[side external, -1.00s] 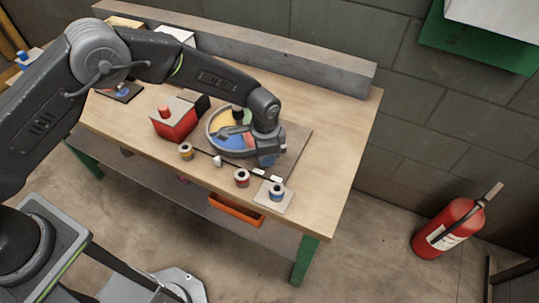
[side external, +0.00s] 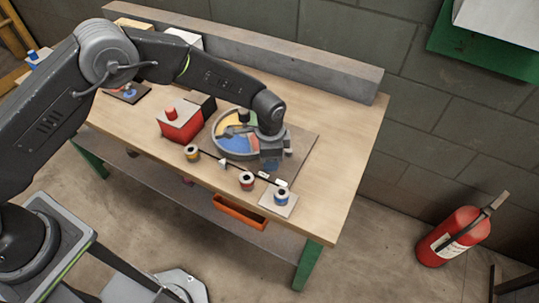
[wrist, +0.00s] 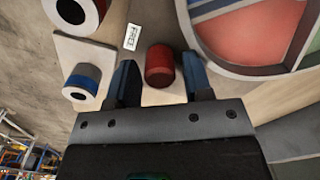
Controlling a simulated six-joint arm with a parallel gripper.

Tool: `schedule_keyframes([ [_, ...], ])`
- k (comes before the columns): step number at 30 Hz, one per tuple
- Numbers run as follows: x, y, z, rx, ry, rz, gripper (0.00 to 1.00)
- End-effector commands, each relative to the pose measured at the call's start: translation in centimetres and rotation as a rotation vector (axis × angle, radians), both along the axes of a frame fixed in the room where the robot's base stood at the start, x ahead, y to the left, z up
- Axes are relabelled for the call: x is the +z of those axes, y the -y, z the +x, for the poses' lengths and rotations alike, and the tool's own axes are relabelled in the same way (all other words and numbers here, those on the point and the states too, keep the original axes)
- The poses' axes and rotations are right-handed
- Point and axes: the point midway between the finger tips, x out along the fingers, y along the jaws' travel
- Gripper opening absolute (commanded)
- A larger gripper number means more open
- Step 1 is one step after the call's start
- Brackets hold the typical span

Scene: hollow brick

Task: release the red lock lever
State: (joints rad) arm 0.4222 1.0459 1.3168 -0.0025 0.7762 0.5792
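A short red cylinder (wrist: 160,67), which looks like the knob of the red lock lever, stands between the fingers of my gripper (wrist: 161,82) in the wrist view. The fingers are open, one on each side, with gaps visible. I cannot tell their exact height against it. A small white label reading FREE (wrist: 132,37) lies just beyond it. In the side view my gripper (side external: 270,156) points down at the right front edge of the round coloured dial (side external: 220,149) and hides the lever there.
A blue-and-white spool (side external: 281,198) sits on a pale plate, near a red-and-white spool (side external: 247,181) and a yellow one (side external: 192,153). A red box (side external: 178,130) with a red button stands left of the dial. The right side of the bench (side external: 345,150) is clear.

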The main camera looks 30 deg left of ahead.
Motion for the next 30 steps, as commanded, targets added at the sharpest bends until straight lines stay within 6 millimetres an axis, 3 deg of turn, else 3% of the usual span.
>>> schedule_keyframes([
  [14,-0.2,0.1,-0.1,0.081,-0.002,0.006,0.55],
  [30,-0.2,4.0,-0.4,0.64,-0.003,0.003,0.55],
])
